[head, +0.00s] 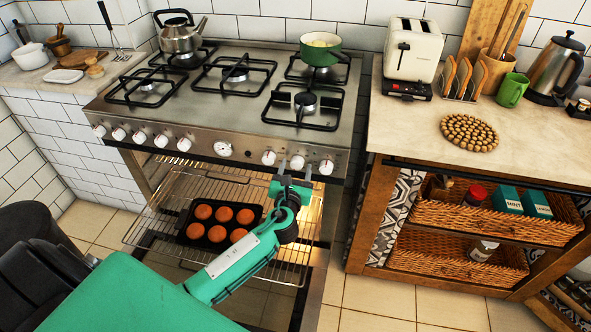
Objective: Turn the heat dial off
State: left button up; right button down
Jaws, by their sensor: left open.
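The stove (225,100) has a row of white dials along its front panel. One white dial (297,162) is right at my left gripper; others sit beside it at left (268,157) and right (326,167). I cannot tell which is the heat dial or read its setting. A round gauge (223,148) is mid-panel. My left gripper (295,172) is open, with its fingers just below and around that dial; contact cannot be told. My right gripper is not in view.
Below the panel, a wire rack (165,205) holds a dark muffin tin (216,237) of brown buns. A kettle (180,33) and green pot (320,48) stand on the stove.

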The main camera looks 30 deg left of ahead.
pick_arm(q)
jog(key=c, duration=1)
